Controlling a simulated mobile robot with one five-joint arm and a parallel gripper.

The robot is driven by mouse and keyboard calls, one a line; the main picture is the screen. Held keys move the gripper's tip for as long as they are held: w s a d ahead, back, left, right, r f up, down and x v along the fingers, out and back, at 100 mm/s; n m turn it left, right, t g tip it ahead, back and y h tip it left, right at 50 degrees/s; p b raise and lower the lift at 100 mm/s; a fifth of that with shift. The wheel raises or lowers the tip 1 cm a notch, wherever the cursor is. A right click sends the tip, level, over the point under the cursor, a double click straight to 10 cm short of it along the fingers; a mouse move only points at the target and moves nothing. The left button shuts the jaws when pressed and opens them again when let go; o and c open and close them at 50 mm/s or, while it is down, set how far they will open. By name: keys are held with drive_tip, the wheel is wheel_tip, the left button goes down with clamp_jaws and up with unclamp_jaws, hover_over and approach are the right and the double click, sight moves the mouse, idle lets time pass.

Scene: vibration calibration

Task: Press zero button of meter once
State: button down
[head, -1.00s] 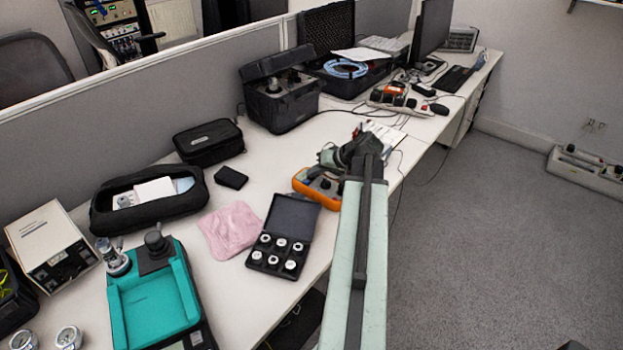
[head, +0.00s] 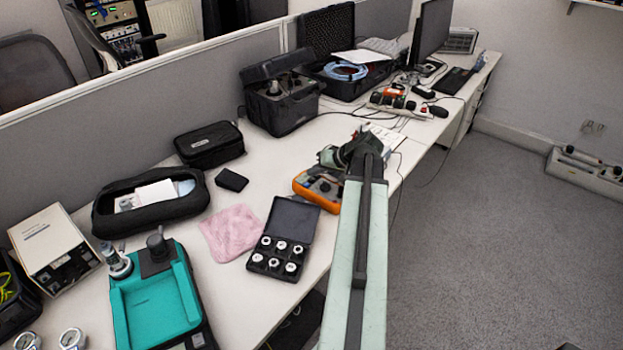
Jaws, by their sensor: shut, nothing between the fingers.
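The meter (head: 303,188) has an orange case with a dark face and a dial, and lies on the white bench near its right-hand edge. My arm covers part of its right side. My gripper (head: 329,157) is at the far end of my pale green arm, just above and behind the meter in the picture. It is shut and holds nothing. The fingertips are small and dark here, and I cannot tell whether they touch the meter. The zero button cannot be made out.
An open black case of weights (head: 283,240) lies left of the meter, beside a pink cloth (head: 231,231). A teal device (head: 155,300) stands at front left. A black equipment box (head: 281,105) stands behind. Papers and cables lie beyond the gripper. Open floor lies right.

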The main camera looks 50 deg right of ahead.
wheel_tip(320, 180, up, 5)
drive_tip(key=p, duration=0.5)
idle(0.3)
idle(0.5)
